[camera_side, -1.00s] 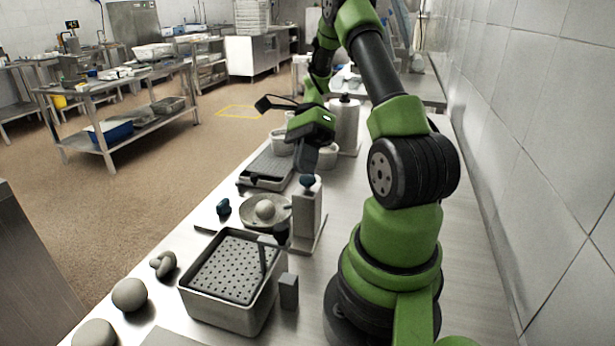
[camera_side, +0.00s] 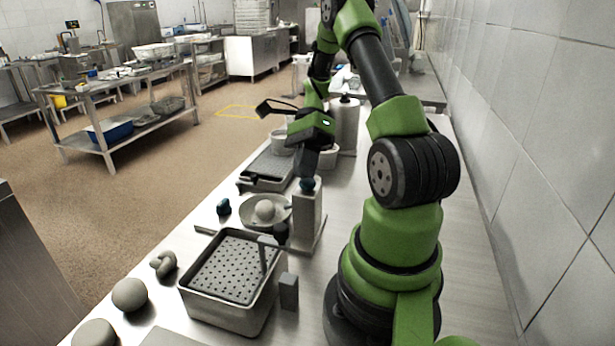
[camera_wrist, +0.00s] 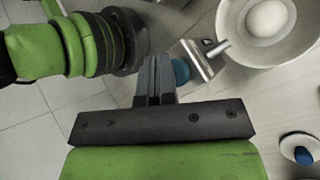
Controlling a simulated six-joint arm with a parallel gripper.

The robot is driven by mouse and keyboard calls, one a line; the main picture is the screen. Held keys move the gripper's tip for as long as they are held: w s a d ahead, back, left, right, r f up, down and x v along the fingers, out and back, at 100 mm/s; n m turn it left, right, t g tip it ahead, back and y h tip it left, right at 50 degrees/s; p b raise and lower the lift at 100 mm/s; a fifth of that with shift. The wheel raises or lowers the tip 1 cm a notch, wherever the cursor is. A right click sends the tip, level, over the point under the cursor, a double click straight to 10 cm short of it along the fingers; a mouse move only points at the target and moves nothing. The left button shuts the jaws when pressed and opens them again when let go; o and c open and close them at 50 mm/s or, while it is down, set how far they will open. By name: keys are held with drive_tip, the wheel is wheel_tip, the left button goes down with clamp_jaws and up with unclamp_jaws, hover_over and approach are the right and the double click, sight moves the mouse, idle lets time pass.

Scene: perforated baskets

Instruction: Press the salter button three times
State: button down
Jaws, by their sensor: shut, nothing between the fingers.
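The salter is a pale upright box (camera_side: 307,219) on a flat base, with a blue round button (camera_side: 307,185) on its top. In the wrist view the blue button (camera_wrist: 181,71) shows beside my fingertips, partly hidden by them. My gripper (camera_side: 308,174) points down over the salter, shut and empty. Its fingertips look to be at the button's top; I cannot tell if they touch. The shut fingers (camera_wrist: 155,70) also show in the wrist view. A bowl (camera_side: 247,222) holding a pale ball (camera_side: 265,210) stands left of the salter, by its spout.
A perforated basket (camera_side: 222,312) stands in front, with a small grey block (camera_side: 289,291) beside it. A flat dark tray (camera_side: 268,168) and a white cylinder (camera_side: 346,125) stand behind. Rounded lumps (camera_side: 130,295) lie at the front left. A tiled wall runs along the right.

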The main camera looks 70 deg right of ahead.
drive_tip(key=shift+r, duration=1.05)
wheel_tip(320, 180, up, 5)
idle(0.9)
drive_tip(key=s+a+r+n+t+h, duration=0.1)
drive_tip(key=a+r+n+t+h, duration=0.2)
drive_tip(key=a+n, duration=0.6)
drive_tip(key=s+a+r+n+t+h, duration=0.2)
drive_tip(key=a+r+n+t+h, duration=0.2)
drive_tip(key=a+r+n, duration=0.3)
drive_tip(key=a+n+t, duration=0.1)
drive_tip(key=a+n, duration=0.2)
drive_tip(key=n, duration=0.2)
drive_tip(key=shift+a+n, duration=0.25)
drive_tip(key=shift+n, duration=0.15)
